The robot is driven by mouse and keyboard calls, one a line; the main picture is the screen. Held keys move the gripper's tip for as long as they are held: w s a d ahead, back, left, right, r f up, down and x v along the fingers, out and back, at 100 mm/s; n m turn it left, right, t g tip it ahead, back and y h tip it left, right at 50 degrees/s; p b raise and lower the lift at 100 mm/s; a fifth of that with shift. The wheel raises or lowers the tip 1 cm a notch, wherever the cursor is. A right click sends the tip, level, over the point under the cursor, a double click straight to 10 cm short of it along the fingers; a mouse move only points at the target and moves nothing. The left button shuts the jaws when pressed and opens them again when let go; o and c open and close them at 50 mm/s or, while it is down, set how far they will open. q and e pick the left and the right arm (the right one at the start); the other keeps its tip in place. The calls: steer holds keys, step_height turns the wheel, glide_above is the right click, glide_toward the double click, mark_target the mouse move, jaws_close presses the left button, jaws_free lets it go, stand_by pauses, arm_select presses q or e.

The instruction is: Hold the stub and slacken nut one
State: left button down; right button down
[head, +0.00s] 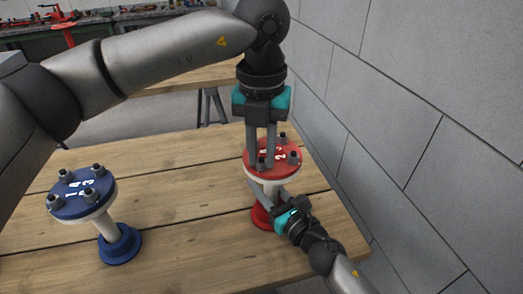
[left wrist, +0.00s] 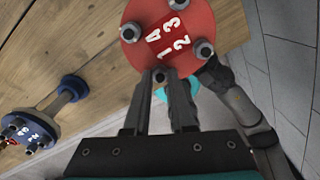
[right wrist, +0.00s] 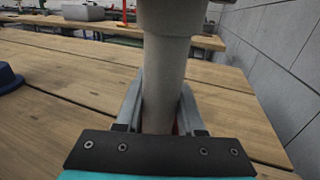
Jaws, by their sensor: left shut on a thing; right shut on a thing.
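The red stub's flange (head: 272,158) carries several dark nuts and the white numbers 1 to 4; its top also shows in the left wrist view (left wrist: 152,58). My left gripper (head: 261,164) reaches down from above, its fingers shut on nut one (left wrist: 160,73), the nut beside the number 1. The fingers partly hide this nut. My right gripper (head: 272,192) comes from the front right, below the flange. In the right wrist view its fingers are shut on the pale pipe of the stub (right wrist: 165,85), one finger on each side. The stub stands upright on its red foot (head: 262,218).
A blue flanged stub (head: 84,193) with its own nuts stands on the wooden table (head: 180,190) to the left. A grey block wall (head: 440,110) rises close on the right. A bench with tools (head: 120,22) is at the back. The tabletop between the stubs is clear.

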mark_target(262, 161)
arm_select(q)
steer(key=c, duration=0.7)
jaws_free()
steer(key=shift+c, duration=0.2)
step_height(262, 161, up, 12)
arm_select(e)
steer(key=shift+c, duration=2.2)
jaws_free()
